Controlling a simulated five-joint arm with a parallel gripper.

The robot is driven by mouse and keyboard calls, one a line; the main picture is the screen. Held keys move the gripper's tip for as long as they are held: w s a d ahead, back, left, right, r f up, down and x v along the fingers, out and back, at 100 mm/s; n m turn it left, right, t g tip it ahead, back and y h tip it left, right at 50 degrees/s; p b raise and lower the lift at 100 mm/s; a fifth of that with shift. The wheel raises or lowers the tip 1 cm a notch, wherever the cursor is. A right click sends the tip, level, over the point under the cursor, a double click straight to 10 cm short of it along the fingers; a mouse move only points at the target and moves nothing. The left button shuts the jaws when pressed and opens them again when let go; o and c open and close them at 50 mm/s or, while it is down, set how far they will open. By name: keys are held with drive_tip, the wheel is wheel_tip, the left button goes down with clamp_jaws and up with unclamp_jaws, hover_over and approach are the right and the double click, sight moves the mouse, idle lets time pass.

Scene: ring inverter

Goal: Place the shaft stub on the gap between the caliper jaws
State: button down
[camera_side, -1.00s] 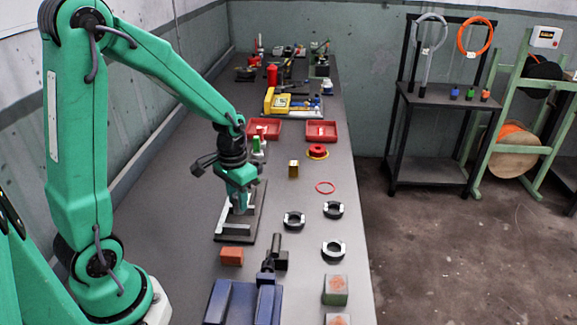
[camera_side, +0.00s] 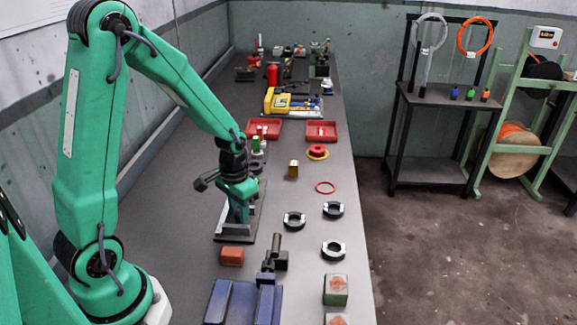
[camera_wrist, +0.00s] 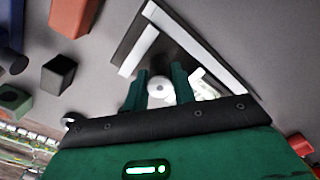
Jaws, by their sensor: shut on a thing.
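My gripper (camera_side: 240,212) is low over the dark plate of the caliper (camera_side: 250,236), fingers pointing down. In the wrist view its two green fingers (camera_wrist: 160,88) are shut on a round, pale metal end, the shaft stub (camera_wrist: 158,89). The stub is mostly hidden by the fingers in the side view. The caliper shows in the wrist view as a black plate with a pale bar (camera_wrist: 139,51) and a longer pale strip (camera_wrist: 190,42). Whether the stub touches the caliper, and the gap itself, I cannot tell.
An orange-brown block (camera_side: 232,256) and a blue vise-like fixture (camera_side: 230,303) lie nearer the camera. Dark rings (camera_side: 294,220) lie to the right. Two red trays (camera_side: 321,131) stand farther back. Bare bench lies between the plate and the rings.

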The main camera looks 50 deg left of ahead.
drive_tip(key=shift+f, duration=0.15)
drive_tip(key=c, duration=1.4)
unclamp_jaws()
drive_tip(key=shift+c, duration=0.2)
wheel_tip(320, 180, up, 12)
drive_tip(key=shift+r, duration=0.2)
drive_tip(key=s+d+r+m+t, duration=0.1)
drive_tip(key=s+d+r+t, duration=0.4)
drive_tip(key=s+d+r, duration=0.2)
drive_tip(key=shift+s+d+r+t, duration=0.35)
drive_tip(key=shift+s+r, duration=0.85)
drive_tip(key=shift+s, duration=0.6)
